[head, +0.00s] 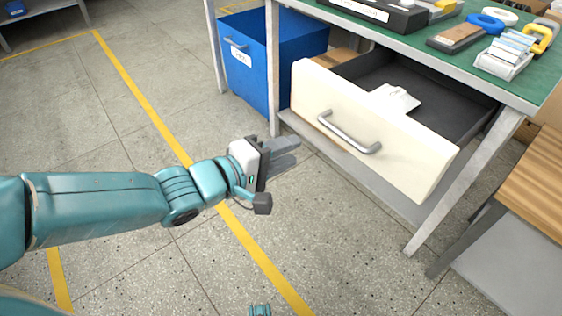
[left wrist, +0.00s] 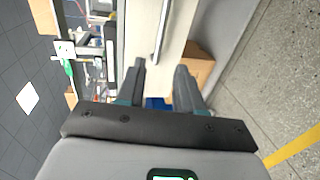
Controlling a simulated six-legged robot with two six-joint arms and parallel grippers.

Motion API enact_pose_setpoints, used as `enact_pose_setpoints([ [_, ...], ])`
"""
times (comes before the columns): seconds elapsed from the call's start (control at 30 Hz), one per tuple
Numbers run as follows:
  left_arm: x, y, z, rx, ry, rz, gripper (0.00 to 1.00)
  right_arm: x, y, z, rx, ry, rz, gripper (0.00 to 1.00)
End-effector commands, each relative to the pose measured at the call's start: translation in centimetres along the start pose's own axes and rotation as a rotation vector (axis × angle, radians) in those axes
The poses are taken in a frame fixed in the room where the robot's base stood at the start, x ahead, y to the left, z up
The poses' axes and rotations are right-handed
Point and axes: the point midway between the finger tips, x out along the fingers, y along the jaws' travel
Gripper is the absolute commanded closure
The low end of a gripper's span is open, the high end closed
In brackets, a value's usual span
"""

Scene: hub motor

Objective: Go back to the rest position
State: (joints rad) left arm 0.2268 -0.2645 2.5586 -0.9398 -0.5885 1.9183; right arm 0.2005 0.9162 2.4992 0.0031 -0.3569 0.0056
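My left gripper (head: 290,152) is in front of the workbench, beside the left part of the open drawer (head: 375,128). In the left wrist view its two fingers (left wrist: 160,68) stand apart with nothing between them, so it is open and empty. The drawer has a cream front with a grey bar handle (head: 349,133), and the gripper is clear of that handle. The drawer is pulled out, and a white object (head: 394,98) lies inside it. The drawer front and handle (left wrist: 161,35) also show beyond the fingertips in the left wrist view.
A blue bin (head: 262,62) stands under the green-topped workbench (head: 455,62). Tape rolls, a brush-like tool and other items lie on the bench. A wooden-topped table (head: 535,185) stands at right. The speckled floor with yellow lines (head: 250,240) is open at left and front.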

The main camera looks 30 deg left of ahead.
Motion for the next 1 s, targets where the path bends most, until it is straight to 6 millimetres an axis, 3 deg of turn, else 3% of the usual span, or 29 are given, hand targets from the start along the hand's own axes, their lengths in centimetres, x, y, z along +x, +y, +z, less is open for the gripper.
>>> enact_pose_setpoints([
  [0.2, -0.8, -0.1, 0.0, 0.0, 0.003, -0.002, 0.64, 0.5, 0.3, -0.2, 0.004, 0.005, 0.001, 0.57],
  [0.73, -0.6, -0.3, 0.1, -0.005, -0.003, -0.011, 0.64, 0.4, 0.3, -0.2, 0.004, 0.005, 0.0, 0.57],
  [0.87, 1.4, -3.9, 1.1, -0.056, -0.057, -0.101, 0.64, 0.4, 0.3, -0.2, 0.004, 0.005, 0.0, 0.57],
  [1.0, 4.9, -11.9, 3.2, -0.216, -0.127, -0.292, 0.64, 0.4, 0.3, -0.2, 0.004, 0.005, 0.0, 0.57],
])
